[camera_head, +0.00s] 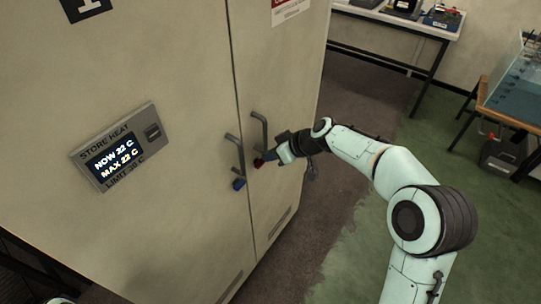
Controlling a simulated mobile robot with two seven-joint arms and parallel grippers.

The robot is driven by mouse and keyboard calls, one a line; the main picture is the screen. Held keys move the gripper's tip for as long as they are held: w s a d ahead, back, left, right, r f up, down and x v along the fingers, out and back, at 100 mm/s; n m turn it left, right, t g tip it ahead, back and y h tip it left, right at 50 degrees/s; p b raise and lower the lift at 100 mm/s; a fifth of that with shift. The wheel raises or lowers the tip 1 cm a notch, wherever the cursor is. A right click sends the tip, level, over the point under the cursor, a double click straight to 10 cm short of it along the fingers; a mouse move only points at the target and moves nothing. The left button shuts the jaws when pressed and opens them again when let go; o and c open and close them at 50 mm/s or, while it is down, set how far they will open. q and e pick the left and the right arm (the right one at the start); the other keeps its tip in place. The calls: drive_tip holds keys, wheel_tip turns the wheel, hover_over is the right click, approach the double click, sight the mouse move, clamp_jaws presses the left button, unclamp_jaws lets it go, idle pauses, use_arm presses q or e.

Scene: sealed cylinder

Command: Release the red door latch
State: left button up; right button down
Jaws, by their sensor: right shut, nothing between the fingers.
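The red latch (258,163) sits on the right-hand door (282,80) of a beige cabinet, just below that door's grey handle. My right gripper (268,158) is at the latch, with its tip touching it or very close; I cannot tell which. The gripper is shut with nothing held, and it partly hides the area right of the latch. A blue latch (239,184) sits lower left, below the handle of the left-hand door (170,50). Both doors look closed. My left gripper is not in view.
Two upright grey handles, left (237,150) and right (262,130), stand out beside the door seam. A heat display panel (117,160) is on the left door. A table (400,25) and a water tank (515,85) stand behind.

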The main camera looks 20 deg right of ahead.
drive_tip(key=shift+w+d+f+m+y, duration=0.1)
drive_tip(key=shift+d+f+m+y, duration=0.1)
drive_tip(key=shift+m+y, duration=0.15)
drive_tip(key=shift+w+d+f+m+g+y+b, duration=0.15)
drive_tip(key=shift+f+m+g+y+b, duration=0.2)
drive_tip(key=shift+g+y, duration=0.35)
drive_tip(key=shift+d+f+m+y, duration=0.15)
drive_tip(key=shift+m+y, duration=0.15)
drive_tip(key=shift+y, duration=0.25)
drive_tip(key=shift+w+d+f+m+g+y+p, duration=0.1)
drive_tip(key=shift+f+m+g+y+p, duration=0.2)
drive_tip(key=shift+m+y, duration=0.35)
drive_tip(key=shift+w+d+f+m+g+y+p, duration=0.1)
drive_tip(key=shift+f+m+g+y+p, duration=0.2)
drive_tip(key=shift+y, duration=0.65)
drive_tip(key=shift+f+m+y, duration=0.3)
drive_tip(key=shift+m+y, duration=0.25)
drive_tip(key=shift+y, duration=0.15)
drive_tip(key=shift+f+m+y+p, duration=0.3)
drive_tip(key=shift+f+m+y, duration=0.1)
drive_tip(key=shift+m+y, duration=0.4)
drive_tip(key=shift+f+m+y, duration=0.35)
drive_tip(key=shift+m+y, duration=0.15)
drive_tip(key=shift+y, duration=0.3)
